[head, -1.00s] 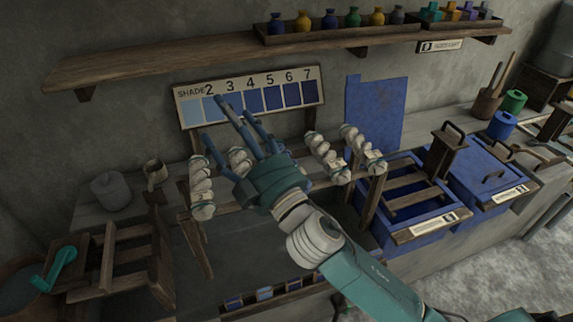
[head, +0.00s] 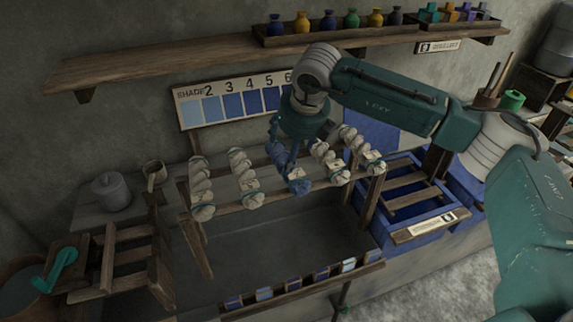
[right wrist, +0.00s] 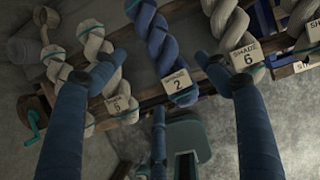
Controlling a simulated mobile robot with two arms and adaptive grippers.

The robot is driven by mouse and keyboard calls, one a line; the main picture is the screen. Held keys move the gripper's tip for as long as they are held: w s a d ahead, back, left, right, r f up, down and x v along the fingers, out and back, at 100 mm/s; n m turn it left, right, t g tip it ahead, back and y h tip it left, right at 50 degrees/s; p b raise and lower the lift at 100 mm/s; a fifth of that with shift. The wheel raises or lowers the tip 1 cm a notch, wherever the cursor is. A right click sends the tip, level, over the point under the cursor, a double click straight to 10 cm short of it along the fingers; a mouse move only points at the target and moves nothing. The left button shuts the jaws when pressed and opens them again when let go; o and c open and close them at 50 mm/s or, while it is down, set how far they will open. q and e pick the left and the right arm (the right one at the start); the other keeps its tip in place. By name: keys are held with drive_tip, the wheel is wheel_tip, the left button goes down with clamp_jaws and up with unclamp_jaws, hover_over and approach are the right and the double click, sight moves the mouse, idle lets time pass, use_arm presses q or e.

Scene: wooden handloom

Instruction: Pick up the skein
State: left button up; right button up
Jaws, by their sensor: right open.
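A blue twisted skein (head: 299,187) hangs on the wooden rack among several off-white skeins. In the right wrist view the blue skein (right wrist: 157,36) carries a tag reading SHADE 2 and a teal tie. My right gripper (head: 288,158) points down at the blue skein and hides its upper part in the head view. In the right wrist view the right gripper (right wrist: 160,78) is open, its blue fingers spread to either side of the blue skein's lower end, with a third finger below. I cannot tell whether any finger touches it. My left gripper is out of view.
Off-white skeins (head: 243,177) hang to the left, and others (head: 330,163) hang close on the right. A shade board (head: 230,105) stands behind the rack. A shelf with jars (head: 301,24) runs above. A blue vat (head: 405,237) stands at the right.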

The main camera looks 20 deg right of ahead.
sight(284, 163)
drive_tip(key=p+x, duration=0.1)
drive_tip(key=x, duration=0.3)
drive_tip(key=shift+w+a+f, duration=0.1)
drive_tip(key=shift+a+f, duration=0.05)
drive_tip(key=shift+w+f+p, duration=0.15)
drive_tip(key=shift+f+p, duration=0.05)
drive_tip(key=shift+p, duration=0.3)
drive_tip(key=p+x, duration=0.2)
drive_tip(key=x, duration=0.2)
drive_tip(key=shift+w+f, duration=0.3)
drive_tip(key=c, duration=1.1)
drive_tip(key=shift+o, duration=0.2)
drive_tip(key=shift+r, duration=0.1)
